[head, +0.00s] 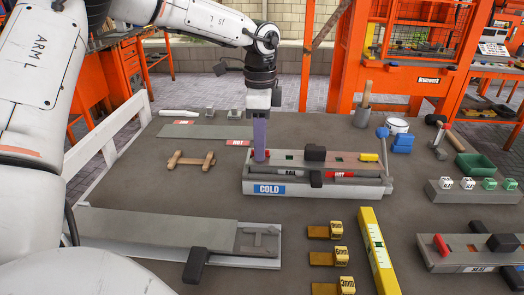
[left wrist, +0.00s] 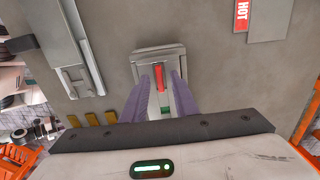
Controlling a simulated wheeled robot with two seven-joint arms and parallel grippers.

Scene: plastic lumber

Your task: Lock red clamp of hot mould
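A long mould (head: 225,186) stands mid-table in the head view, with a blue COLD label on its front and a red HOT mark on a bar along it. My left gripper (head: 260,155) points straight down over its left end. In the left wrist view the red clamp (left wrist: 159,77) lies between the purple fingers of the left gripper (left wrist: 161,80), with a gap on each side. In the head view the fingers largely hide this clamp. A black block (head: 315,153) and a yellow piece (head: 369,157) sit farther right on the mould. My right gripper is out of view.
A red HOT label (head: 238,143) lies by a grey plate behind the mould. A wooden piece (head: 191,160) lies to the left. A blue-knobbed lever (head: 382,132) rises at the mould's right end.

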